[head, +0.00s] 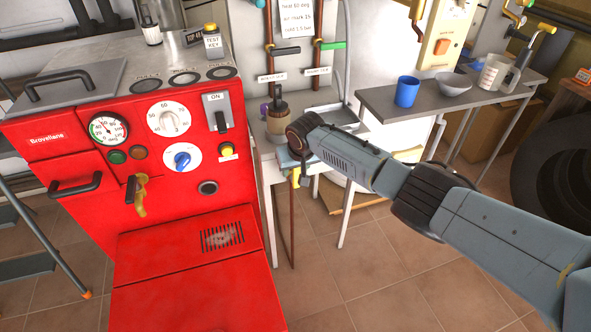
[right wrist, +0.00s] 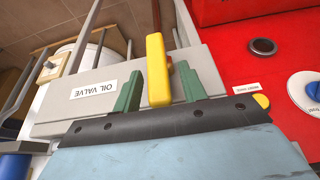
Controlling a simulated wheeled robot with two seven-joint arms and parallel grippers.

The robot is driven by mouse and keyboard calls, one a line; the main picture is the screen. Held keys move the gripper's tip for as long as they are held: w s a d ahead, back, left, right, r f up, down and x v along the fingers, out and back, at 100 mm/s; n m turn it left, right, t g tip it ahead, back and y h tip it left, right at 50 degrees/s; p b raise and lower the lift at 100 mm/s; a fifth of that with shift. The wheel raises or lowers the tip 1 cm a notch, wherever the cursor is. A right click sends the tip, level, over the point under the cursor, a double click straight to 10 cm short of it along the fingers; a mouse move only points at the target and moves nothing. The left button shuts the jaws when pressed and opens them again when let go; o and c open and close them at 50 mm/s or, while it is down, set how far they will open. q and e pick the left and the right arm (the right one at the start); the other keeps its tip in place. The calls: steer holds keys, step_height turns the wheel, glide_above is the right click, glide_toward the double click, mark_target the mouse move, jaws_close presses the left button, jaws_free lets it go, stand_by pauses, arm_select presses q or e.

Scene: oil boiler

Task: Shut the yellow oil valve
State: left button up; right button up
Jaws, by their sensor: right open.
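The yellow oil valve handle (right wrist: 156,66) stands out in the right wrist view, beside a grey surface with a white "OIL VALVE" label (right wrist: 93,88) that reads upside down. My right gripper (right wrist: 161,84) is open, with one green finger on each side of the handle and a visible gap to each finger. Whether the handle's base touches anything of the gripper is hidden. In the head view the right arm reaches in from the right to the small white table beside the boiler. A small yellow part (head: 295,178) shows below the wrist there. My left gripper is not in view.
The red boiler (head: 75,142) with dials and switches stands close left of my right gripper. A grey shelf (head: 385,101) with a blue cup (head: 407,91) and a bowl (head: 453,84) is behind the arm. Tiled floor (head: 385,265) is open in front.

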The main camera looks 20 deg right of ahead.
steer(key=shift+c, duration=0.3)
jaws_close()
